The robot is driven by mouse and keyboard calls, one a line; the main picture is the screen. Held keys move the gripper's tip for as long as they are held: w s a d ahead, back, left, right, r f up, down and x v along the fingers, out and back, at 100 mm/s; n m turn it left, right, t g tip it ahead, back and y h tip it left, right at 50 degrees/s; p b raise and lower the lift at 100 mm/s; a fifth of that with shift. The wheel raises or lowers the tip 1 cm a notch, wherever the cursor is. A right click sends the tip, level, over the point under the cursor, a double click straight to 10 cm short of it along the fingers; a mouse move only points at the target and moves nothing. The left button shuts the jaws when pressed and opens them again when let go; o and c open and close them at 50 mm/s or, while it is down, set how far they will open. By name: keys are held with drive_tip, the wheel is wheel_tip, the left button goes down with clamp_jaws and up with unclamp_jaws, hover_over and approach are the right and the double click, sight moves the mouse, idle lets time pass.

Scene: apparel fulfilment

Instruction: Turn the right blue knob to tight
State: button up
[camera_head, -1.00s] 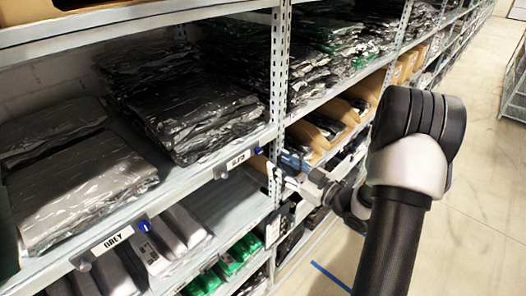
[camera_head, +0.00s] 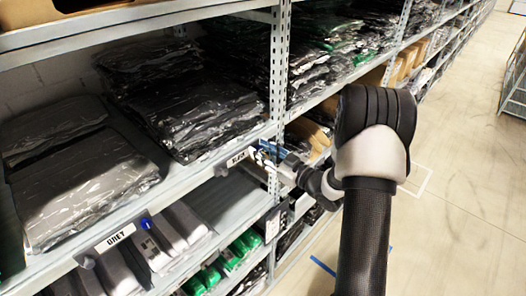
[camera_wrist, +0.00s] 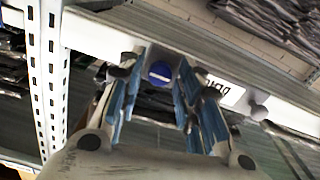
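The right blue knob (camera_wrist: 160,73) shows in the wrist view as a round blue face with a pale slot running nearly level across it. It sits on the shelf's front rail beside a label. My gripper (camera_wrist: 157,82) is open, with one blue-padded finger on each side of the knob and a gap visible on both sides. In the head view my gripper (camera_head: 264,152) is at the shelf rail by the upright post and hides this knob. Whether the fingertips reach past the knob's face is unclear.
Another blue knob (camera_head: 146,223) is on the rail farther left, beside a label reading GREY (camera_head: 114,238). A perforated upright post (camera_head: 279,62) stands close to my gripper. Bagged dark garments (camera_head: 195,108) fill the shelf above. The aisle floor (camera_head: 455,180) at right is clear.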

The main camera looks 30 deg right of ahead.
clamp_jaws()
drive_tip(key=shift+m, duration=0.3)
drive_tip(key=m, duration=0.2)
drive_tip(key=shift+m, duration=0.3)
drive_tip(key=m, duration=0.3)
drive_tip(key=shift+m, duration=0.4)
drive_tip(key=m+p, duration=0.1)
drive_tip(key=m, duration=0.4)
drive_tip(key=shift+d+r, duration=0.1)
drive_tip(key=m+p, duration=0.2)
drive_tip(key=m, duration=0.3)
drive_tip(key=shift+m, duration=0.4)
